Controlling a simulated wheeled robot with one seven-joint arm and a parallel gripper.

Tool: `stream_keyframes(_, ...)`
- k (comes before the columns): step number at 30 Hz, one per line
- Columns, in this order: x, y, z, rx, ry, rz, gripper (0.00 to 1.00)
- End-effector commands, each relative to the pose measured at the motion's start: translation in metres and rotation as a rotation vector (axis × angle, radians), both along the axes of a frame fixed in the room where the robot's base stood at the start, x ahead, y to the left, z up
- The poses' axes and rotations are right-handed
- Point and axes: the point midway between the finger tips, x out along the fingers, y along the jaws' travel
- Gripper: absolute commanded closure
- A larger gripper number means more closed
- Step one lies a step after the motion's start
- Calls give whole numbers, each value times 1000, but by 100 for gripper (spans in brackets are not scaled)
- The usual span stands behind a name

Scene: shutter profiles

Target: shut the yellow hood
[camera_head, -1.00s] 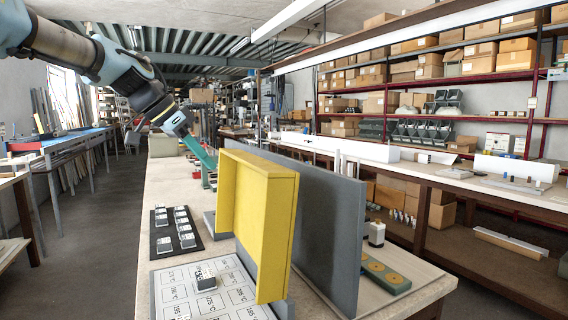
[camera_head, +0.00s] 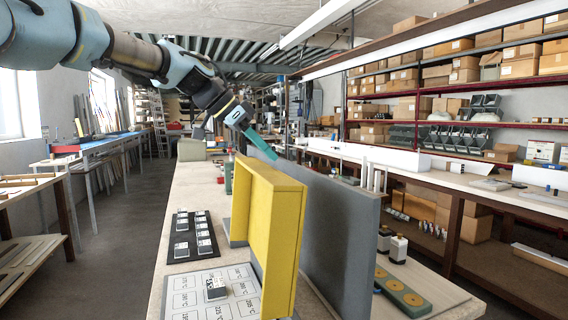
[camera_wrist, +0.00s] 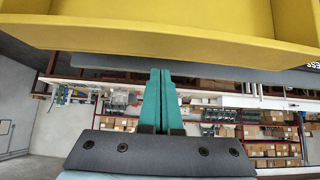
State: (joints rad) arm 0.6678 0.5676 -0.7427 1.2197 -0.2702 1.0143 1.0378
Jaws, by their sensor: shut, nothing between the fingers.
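The yellow hood (camera_head: 268,192) is a shallow box shape standing upright at the bench edge of the grey panel, its hollow side facing left over a labelled white sheet (camera_head: 190,293). It also fills the top of the wrist view (camera_wrist: 150,35). My gripper (camera_head: 271,154) has teal fingers pressed together and empty. In the head view it is at the far top end of the hood, above its upper edge; contact cannot be told. In the wrist view the fingertips (camera_wrist: 160,72) point toward the hood's edge, seemingly just short of it.
A tall grey panel (camera_head: 340,230) stands right of the hood. A black mat (camera_head: 178,250) with several small blocks lies left; one block (camera_head: 215,287) sits on the sheet. A green strip with round yellow pads (camera_head: 400,292) and small bottles (camera_head: 398,248) stand behind the panel.

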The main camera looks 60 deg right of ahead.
Motion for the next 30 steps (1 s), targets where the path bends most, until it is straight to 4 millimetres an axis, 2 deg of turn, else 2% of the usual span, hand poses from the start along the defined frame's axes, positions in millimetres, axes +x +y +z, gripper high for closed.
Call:
stream_keyframes(15, -33, -46, -57, 2, 1, -1, 100)
stream_keyframes(21, -36, -51, -65, 1, 0, 1, 100)
stream_keyframes(30, -36, -51, -66, 0, 0, 1, 100)
